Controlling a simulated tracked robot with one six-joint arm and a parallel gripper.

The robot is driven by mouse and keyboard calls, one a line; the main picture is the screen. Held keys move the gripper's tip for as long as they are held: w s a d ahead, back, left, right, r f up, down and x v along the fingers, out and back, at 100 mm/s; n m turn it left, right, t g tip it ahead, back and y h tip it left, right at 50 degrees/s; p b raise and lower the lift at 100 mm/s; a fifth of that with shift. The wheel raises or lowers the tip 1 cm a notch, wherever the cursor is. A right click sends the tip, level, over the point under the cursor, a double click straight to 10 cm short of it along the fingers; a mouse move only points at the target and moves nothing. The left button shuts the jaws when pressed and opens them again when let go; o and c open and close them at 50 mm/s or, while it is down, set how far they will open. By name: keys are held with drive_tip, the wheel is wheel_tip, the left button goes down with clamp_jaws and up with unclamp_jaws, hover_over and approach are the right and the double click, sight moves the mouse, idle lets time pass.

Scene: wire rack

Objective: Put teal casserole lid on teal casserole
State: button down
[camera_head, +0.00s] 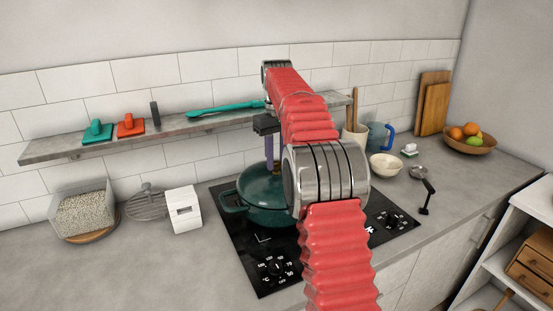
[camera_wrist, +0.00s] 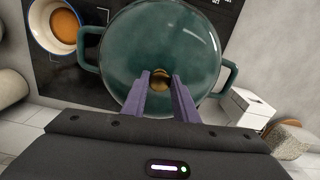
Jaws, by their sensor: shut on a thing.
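The teal casserole (camera_head: 232,207) stands on the black cooktop; its side handle also shows in the wrist view (camera_wrist: 229,76). The domed teal casserole lid (camera_head: 258,187) is over the casserole's opening and looks level. In the wrist view the lid (camera_wrist: 150,35) covers the opening between the two handles. I cannot tell whether its rim rests fully on the pot. My gripper (camera_wrist: 160,80) points down from above and is shut on the lid's gold knob (camera_wrist: 158,86). My red arm hides the right side of the casserole in the head view.
A white pot with orange contents (camera_wrist: 62,24) is beside the casserole. A wall shelf (camera_head: 60,149) with a teal utensil runs behind. The left front counter is clear.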

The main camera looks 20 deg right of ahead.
drive_tip(key=shift+f, duration=0.3)
idle(1.5)
drive_tip(key=c, duration=1)
unclamp_jaws()
drive_tip(key=shift+f, duration=0.15)
drive_tip(key=shift+r, duration=3.55)
